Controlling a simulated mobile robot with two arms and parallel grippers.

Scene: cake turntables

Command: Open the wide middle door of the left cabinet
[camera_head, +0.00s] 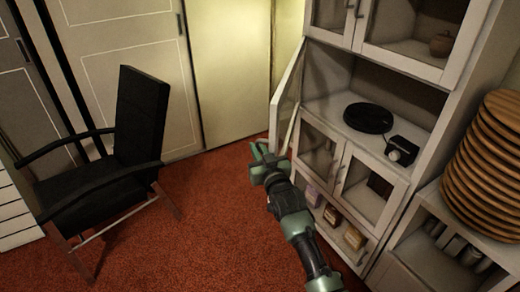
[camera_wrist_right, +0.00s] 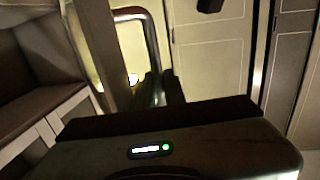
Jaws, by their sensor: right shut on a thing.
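The white cabinet (camera_head: 437,101) stands at the right of the head view. Its wide middle door (camera_head: 287,93) is swung out at the left side, seen nearly edge-on, and the middle compartment is uncovered. My right gripper (camera_head: 263,158) is at the lower front part of this door. In the right wrist view a shiny metal bar handle (camera_wrist_right: 151,48) rises beside the door's edge (camera_wrist_right: 94,42), at the gripper's jaws. The gripper is shut on this handle, though the grip itself is partly hidden. My left gripper is in neither view.
A black turntable (camera_head: 368,118) and a small dark box (camera_head: 402,151) sit in the open compartment. Glass doors above and below look shut. A black armchair (camera_head: 137,120) stands left on clear red carpet (camera_head: 205,235). Round wooden boards (camera_head: 490,150) are stacked at right.

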